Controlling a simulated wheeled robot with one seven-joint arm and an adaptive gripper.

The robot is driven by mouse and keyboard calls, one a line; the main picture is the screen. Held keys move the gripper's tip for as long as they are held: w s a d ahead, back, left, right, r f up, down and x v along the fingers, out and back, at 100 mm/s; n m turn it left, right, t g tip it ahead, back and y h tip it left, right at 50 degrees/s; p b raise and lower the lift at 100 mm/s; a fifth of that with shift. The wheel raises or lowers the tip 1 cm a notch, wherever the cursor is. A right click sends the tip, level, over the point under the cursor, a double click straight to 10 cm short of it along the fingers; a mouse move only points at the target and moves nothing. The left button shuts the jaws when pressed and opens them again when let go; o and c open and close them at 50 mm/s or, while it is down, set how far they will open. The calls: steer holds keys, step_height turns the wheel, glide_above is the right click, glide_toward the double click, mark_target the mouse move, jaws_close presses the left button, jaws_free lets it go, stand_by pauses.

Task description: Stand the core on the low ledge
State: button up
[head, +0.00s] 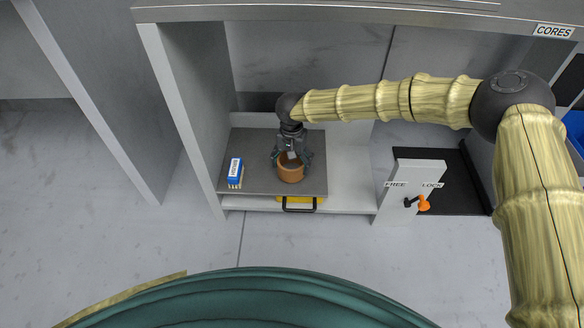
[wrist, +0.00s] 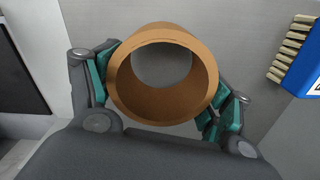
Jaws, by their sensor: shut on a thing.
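The core (head: 291,173) is a short, hollow, orange-brown cylinder. In the head view it is at the grey board on the low ledge (head: 258,178), and it looks upright. In the wrist view the core (wrist: 126,88) shows its open top, with the grey surface visible through its bore. My gripper (head: 291,157) comes down from above and is shut on the core, with teal-padded fingers on both sides of it in the wrist view (wrist: 160,95). I cannot tell whether the core's bottom touches the board.
A blue brush (head: 235,171) with pale bristles lies left of the core. A yellow drawer with a dark handle (head: 299,207) is under the board. A white post marked FREE and LOCK (head: 414,178) with an orange-knobbed lever (head: 423,203) stands to the right. A grey shelf labelled CORES (head: 553,31) overhangs.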

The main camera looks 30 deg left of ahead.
steer(key=shift+f, duration=0.75)
steer(key=shift+r, duration=0.1)
steer(key=o, duration=1)
steer(key=shift+o, duration=0.2)
step_height(320, 180, up, 12)
steer(key=p, duration=0.5)
